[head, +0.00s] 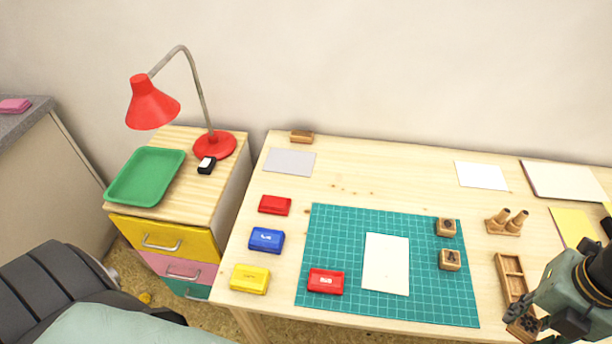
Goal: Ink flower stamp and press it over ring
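Two wooden stamps stand on the right part of the green mat (335,225): an upper stamp (446,227) and a lower stamp (450,260). Both have dark marks on top, too small to read surely. A third wooden block with a dark flower-like mark (523,330) is at the bottom right. My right gripper (535,318) is right by it, overlapping it; its grip is unclear. A white sheet (386,263) lies on the mat; I see no ring on it. Inkpads: red (274,205), blue (266,240), yellow (250,278), and another red one (326,281) on the mat. My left gripper is not in view.
A wooden tray (511,277) lies right of the mat, with a wooden holder of pegs (507,221) behind it. Papers and a notebook (563,181) lie at the back right. A drawer cabinet with a green tray (146,177) and red lamp (152,104) stands left.

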